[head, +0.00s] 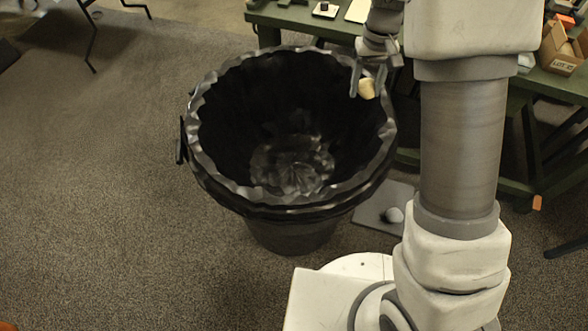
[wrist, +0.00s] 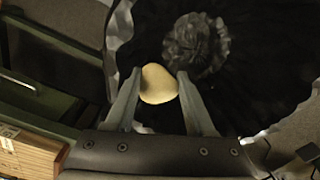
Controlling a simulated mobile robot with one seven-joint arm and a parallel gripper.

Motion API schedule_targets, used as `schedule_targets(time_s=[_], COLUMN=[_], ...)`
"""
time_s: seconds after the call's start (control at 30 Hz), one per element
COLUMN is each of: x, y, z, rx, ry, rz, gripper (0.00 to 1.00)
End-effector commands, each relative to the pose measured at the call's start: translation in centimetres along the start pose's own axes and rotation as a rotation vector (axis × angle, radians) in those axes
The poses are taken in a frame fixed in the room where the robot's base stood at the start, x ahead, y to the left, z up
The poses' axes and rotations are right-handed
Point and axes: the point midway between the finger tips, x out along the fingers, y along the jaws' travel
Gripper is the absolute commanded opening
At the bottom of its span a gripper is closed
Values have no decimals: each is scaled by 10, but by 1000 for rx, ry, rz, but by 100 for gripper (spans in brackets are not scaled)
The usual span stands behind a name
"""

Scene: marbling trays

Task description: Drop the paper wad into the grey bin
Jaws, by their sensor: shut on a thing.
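The paper wad (head: 367,88) is a small pale yellow lump, held between the fingers of my gripper (head: 361,82). In the wrist view the wad (wrist: 158,84) sits between the two fingertips of my gripper (wrist: 160,82), which is shut on it. The bin (head: 205,160) is a large round tub with a dark liner folded over its rim, and it looks black to dark grey. In the head view my gripper overlaps the bin's upper right rim. In the wrist view the bin's dark inside (wrist: 260,65) lies behind the wad. The bin looks empty apart from the crumpled liner.
A green table (head: 325,28) stands just behind the bin, with small items and a cardboard box (head: 562,48) on it.

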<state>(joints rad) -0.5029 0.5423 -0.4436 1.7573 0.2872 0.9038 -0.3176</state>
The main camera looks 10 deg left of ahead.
Motion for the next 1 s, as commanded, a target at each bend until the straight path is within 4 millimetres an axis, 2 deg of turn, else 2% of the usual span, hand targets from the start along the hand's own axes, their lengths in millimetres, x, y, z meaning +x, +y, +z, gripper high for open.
schedule_targets(time_s=[0.03,0.1,0.2,0.3,0.4,0.5,0.67,1.0], x=[-4,1,9,14,18,22,32,72], y=[-24,-56,-98,-130,-150,-160,-161,-160], z=[-15,-32,-50,-60,-66,-68,-68,-68], rx=[-70,-157,-260,-331,-374,-392,-395,-393], ry=[-3,-4,-4,-3,-2,-2,-2,-3], rz=[-1,-1,-3,-1,-1,0,0,1], gripper=[2,2,2,2,2,2,2,2])
